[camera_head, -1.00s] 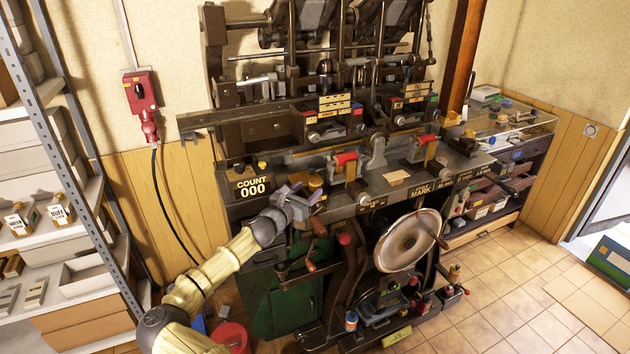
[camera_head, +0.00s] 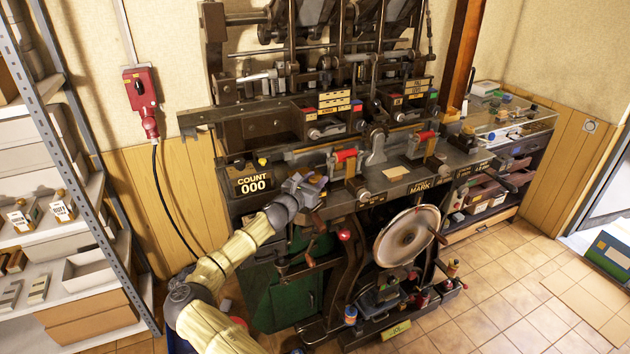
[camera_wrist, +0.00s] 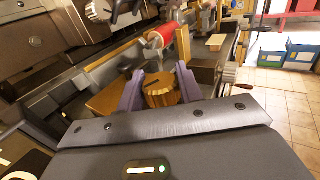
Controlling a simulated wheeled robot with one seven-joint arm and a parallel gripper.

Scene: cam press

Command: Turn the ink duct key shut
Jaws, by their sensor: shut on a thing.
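A round brass-coloured knob with a dark line across its top (camera_wrist: 162,97), which I take for the ink duct key, stands on the press. My gripper (camera_wrist: 158,84) has its two purple fingers on either side of the knob and is shut on it. In the head view my gripper (camera_head: 316,184) is at the left front of the press bed, below and left of a red roller (camera_head: 345,155). The knob is mostly hidden by my gripper there. The red roller also shows just beyond the knob in the wrist view (camera_wrist: 160,36).
A counter plate reading COUNT 000 (camera_head: 252,184) is left of my gripper. The round disc (camera_head: 407,236) and several levers stand at the press front. A red wall switch (camera_head: 141,95) with a cable hangs at left, beside shelves. The tiled floor at right is largely clear.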

